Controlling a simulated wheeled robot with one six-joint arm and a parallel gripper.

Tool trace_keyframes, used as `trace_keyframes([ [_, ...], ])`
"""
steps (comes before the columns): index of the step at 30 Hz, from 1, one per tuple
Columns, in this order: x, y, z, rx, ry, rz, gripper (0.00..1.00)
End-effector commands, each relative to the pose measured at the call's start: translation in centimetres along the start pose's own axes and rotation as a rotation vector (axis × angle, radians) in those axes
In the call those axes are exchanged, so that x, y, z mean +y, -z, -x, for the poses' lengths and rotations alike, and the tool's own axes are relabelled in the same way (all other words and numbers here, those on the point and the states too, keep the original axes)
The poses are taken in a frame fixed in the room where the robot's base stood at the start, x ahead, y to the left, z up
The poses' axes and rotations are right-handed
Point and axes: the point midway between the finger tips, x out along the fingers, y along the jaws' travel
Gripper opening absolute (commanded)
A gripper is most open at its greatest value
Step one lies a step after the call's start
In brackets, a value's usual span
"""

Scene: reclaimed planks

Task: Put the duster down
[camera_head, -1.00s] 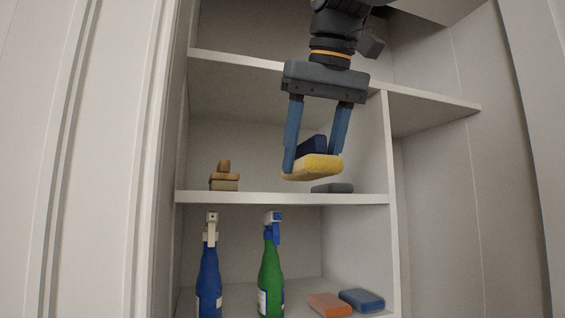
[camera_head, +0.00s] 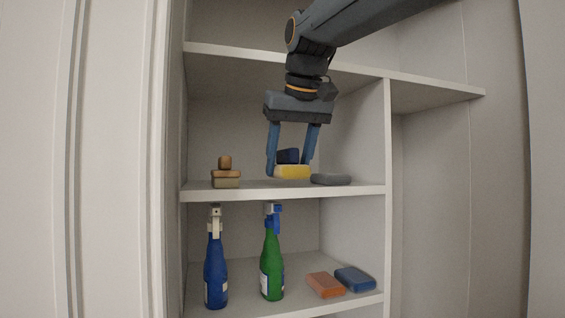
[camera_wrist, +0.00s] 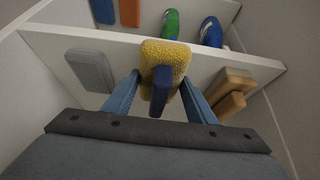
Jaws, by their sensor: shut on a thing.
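The duster has a yellow fuzzy pad (camera_head: 293,172) with a dark blue grip block (camera_head: 288,156) on top. My gripper (camera_head: 291,168) is shut on the duster, with one blue finger on each side. The duster is at the upper shelf (camera_head: 250,193), between a wooden-handled brush and a grey block. In the wrist view the yellow pad (camera_wrist: 165,60) and blue grip (camera_wrist: 160,88) lie between my fingers (camera_wrist: 158,92). I cannot tell whether the pad touches the shelf.
A wooden-handled brush (camera_head: 226,174) stands left on the same shelf, and a grey block (camera_head: 331,179) lies close on the right. Below are a blue bottle (camera_head: 216,270), a green bottle (camera_head: 271,265), an orange block (camera_head: 325,284) and a blue block (camera_head: 355,279). A divider (camera_head: 387,150) bounds the right side.

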Motion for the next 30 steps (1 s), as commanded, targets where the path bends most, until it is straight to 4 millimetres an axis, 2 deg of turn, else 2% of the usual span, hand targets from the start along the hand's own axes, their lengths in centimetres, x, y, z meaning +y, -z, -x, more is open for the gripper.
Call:
trace_keyframes([
  [5,0.0,0.8,-0.4,0.0,0.0,0.0,0.24],
  [14,0.0,3.8,-2.1,-0.002,0.0,-0.001,0.24],
  [19,0.0,2.9,-3.2,0.001,0.0,-0.001,0.24],
  [30,0.0,2.7,-3.7,0.0,0.0,0.0,0.24],
])
